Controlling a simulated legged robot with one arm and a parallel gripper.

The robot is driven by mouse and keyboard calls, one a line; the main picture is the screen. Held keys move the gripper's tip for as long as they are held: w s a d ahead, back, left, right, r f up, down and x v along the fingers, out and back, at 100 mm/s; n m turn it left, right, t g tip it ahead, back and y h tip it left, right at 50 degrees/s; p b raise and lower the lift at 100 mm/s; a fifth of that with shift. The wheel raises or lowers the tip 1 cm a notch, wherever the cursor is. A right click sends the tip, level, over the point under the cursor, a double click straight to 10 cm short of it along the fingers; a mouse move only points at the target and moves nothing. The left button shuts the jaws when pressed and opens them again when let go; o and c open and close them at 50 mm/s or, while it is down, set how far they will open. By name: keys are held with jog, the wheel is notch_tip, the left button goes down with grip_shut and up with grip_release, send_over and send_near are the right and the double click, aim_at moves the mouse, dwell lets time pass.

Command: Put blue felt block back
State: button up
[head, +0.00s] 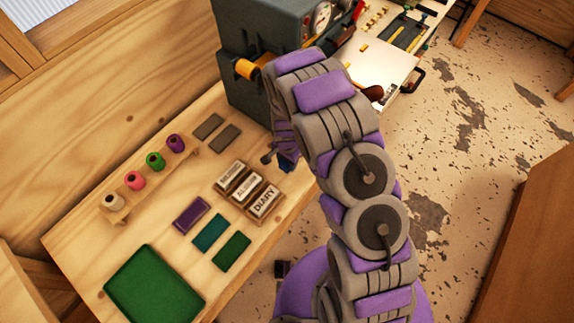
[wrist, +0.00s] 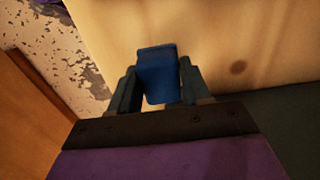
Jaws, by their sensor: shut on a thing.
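The blue felt block (wrist: 158,73) is between the two fingers of my gripper (wrist: 156,88) in the wrist view, with pale wood behind it. My gripper is shut on it. In the head view, my gripper (head: 277,158) is over the table near its right edge, partly hidden by my arm, and a dark blue patch of the block (head: 288,164) shows there. A purple block (head: 191,215), a teal block (head: 210,233) and a green block (head: 232,251) lie in a row on the table (head: 150,232).
Labelled wooden blocks (head: 248,188) lie left of my gripper. Two grey pads (head: 225,138) lie behind them. A spool rack (head: 122,212) stands at the left, a green mat (head: 154,285) at the front. A large grey machine (head: 250,45) stands at the back.

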aim_at(287, 166)
notch_tip(287, 166, down, 3)
jog(key=shift+f+b, duration=0.2)
jog(key=shift+b, duration=0.1)
jog(key=o, duration=0.9)
jog(key=shift+o, duration=0.2)
notch_tip(287, 166, up, 12)
jog(key=shift+r+p, duration=0.15)
jog(key=shift+p, duration=0.7)
